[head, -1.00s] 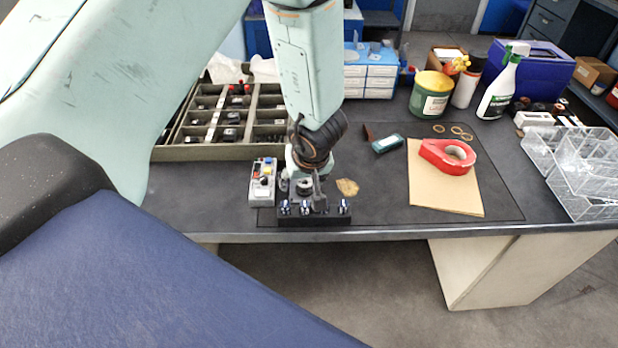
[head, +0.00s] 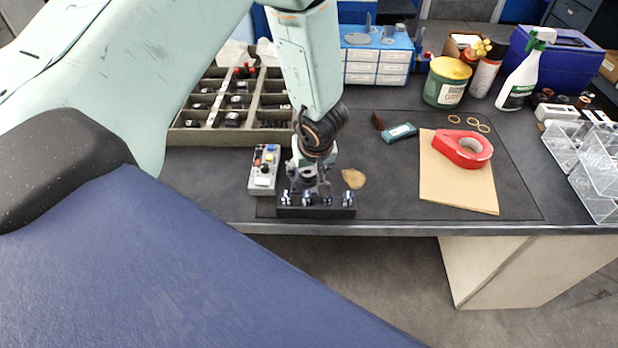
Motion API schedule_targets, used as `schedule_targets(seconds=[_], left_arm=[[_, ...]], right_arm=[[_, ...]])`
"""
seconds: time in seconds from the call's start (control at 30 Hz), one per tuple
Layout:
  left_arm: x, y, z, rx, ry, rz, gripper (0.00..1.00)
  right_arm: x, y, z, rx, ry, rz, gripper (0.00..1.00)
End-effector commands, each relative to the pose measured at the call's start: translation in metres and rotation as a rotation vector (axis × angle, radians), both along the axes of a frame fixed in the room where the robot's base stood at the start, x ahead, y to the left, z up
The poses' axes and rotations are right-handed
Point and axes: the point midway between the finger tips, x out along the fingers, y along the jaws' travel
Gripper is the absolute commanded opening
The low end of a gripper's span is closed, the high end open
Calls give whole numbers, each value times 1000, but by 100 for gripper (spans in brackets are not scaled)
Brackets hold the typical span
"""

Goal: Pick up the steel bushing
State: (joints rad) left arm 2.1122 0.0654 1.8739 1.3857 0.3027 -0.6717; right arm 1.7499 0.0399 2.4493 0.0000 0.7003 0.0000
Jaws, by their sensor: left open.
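A black block (head: 315,211) sits near the bench's front edge with several small shiny metal pieces (head: 286,198) along its front. A small grey ring-shaped part (head: 308,177) shows behind them, between my fingers. It may be the steel bushing, but it is too small and covered to be sure. My left gripper (head: 311,190) points down over the block, open, with its fingers apart. I cannot tell whether the fingers touch anything. My right gripper is not in view.
A grey control box (head: 264,171) stands close left of the block, and a tan scrap (head: 353,178) lies to its right. A divided tray (head: 195,137) is behind. Red tape (head: 447,146) lies on brown card (head: 455,193) at right. The mat between is mostly clear.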

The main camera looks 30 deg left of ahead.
Motion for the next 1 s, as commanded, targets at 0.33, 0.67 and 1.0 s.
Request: schedule_targets(seconds=[0.33,0.67,1.0], left_arm=[[6,2,-8,1,-1,0,57],[6,2,-7,1,-1,0,29],[5,2,-8,0,0,0,0]], right_arm=[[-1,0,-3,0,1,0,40],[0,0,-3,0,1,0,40],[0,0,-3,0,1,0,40]])
